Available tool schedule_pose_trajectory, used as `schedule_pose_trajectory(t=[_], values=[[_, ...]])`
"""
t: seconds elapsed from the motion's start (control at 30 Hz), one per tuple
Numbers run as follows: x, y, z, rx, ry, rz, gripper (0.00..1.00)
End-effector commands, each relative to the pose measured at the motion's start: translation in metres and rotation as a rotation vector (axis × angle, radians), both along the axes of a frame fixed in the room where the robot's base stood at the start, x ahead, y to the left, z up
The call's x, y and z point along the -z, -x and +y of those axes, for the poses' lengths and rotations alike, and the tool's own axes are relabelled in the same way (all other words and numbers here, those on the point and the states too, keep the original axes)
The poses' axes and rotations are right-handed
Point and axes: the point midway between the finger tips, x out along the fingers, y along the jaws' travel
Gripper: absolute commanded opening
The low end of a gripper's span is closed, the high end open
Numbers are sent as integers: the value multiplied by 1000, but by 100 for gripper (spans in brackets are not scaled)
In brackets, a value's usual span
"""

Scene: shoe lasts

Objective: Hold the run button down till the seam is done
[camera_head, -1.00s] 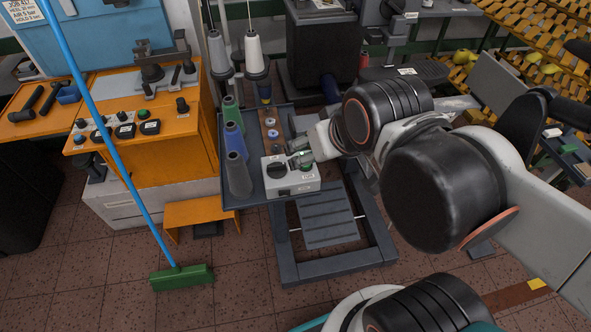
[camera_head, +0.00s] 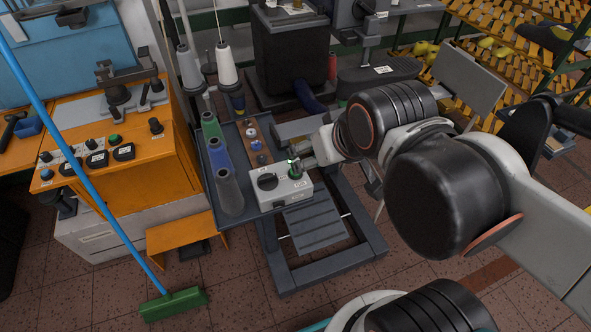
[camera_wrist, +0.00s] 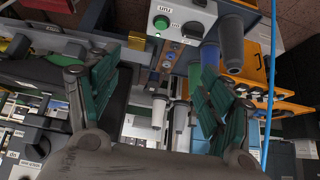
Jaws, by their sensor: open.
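A light grey control box (camera_head: 270,199) stands at the front of a dark workbench, with a black knob (camera_head: 267,182) and a green button (camera_head: 295,175) on top. In the wrist view the green button (camera_wrist: 161,22) is near the top, beside a label that seems to read "RUN", and the black knob (camera_wrist: 197,28) is to its right. My gripper (camera_wrist: 152,95) is open, with nothing between its dark green fingers. In the head view my gripper (camera_head: 296,163) is at the button's back edge and partly hides it. I cannot tell whether it touches the button.
Thread cones, one blue (camera_head: 218,153) and one grey (camera_head: 229,192), stand left of the box. An orange machine (camera_head: 150,170) is further left, with a blue-handled broom (camera_head: 92,190) in front. A grey foot pedal (camera_head: 313,225) is below the bench. Floor in front is clear.

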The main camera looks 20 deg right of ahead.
Motion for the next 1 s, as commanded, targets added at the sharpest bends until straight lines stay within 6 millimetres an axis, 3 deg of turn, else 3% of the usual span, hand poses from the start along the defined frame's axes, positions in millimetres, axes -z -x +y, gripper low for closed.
schedule_pose_trajectory(t=[0.03,0.37,1.0], values=[[0,0,0,0,0,0,73],[0,0,0,0,0,0,0],[0,0,0,0,0,0,0]])
